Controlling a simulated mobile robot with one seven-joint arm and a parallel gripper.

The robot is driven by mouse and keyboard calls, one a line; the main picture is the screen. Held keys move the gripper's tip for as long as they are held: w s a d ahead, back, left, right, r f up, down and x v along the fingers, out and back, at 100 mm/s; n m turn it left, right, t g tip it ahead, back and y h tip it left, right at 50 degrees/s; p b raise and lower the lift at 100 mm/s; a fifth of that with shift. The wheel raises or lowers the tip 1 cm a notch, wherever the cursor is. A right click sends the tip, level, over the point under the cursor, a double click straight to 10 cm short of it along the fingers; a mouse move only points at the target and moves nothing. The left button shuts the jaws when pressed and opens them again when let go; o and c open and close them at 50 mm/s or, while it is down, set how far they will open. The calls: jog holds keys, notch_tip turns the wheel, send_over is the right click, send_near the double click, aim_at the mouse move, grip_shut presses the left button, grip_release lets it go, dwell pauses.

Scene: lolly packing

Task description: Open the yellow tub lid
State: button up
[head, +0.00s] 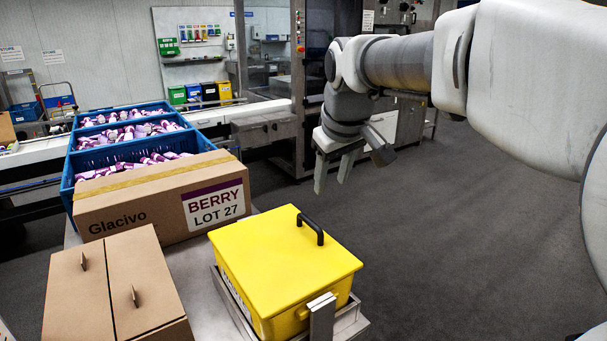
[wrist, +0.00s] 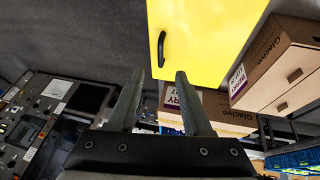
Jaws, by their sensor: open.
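The yellow tub (head: 283,262) stands in a metal holder at the front of the table in the head view. Its flat yellow lid (head: 270,258) is shut and has a black handle (head: 311,228) near the far right edge. My gripper (head: 333,178) is open and empty, above and behind the tub, apart from it. In the wrist view the lid (wrist: 205,45) fills the upper middle, with the handle (wrist: 161,49) at its left side. The two fingers of my gripper (wrist: 160,80) point toward the lid and are spread apart. The holder hides the tub's lower part.
A carton marked Berry Lot 27 (head: 130,215) stands left of the tub. A closed brown box (head: 80,300) is at front left. Blue crates (head: 68,170) with purple lollies are behind the carton. A metal post (head: 322,318) stands at the tub's front. The floor right of the tub is clear.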

jog(key=w+a+n, duration=0.1)
jog(key=w+a, duration=0.2)
jog(key=w, duration=0.1)
send_near(309, 220)
jog(key=b+x, duration=0.1)
jog(key=x, duration=0.7)
jog(key=shift+a, duration=0.1)
grip_shut()
dwell(1.2)
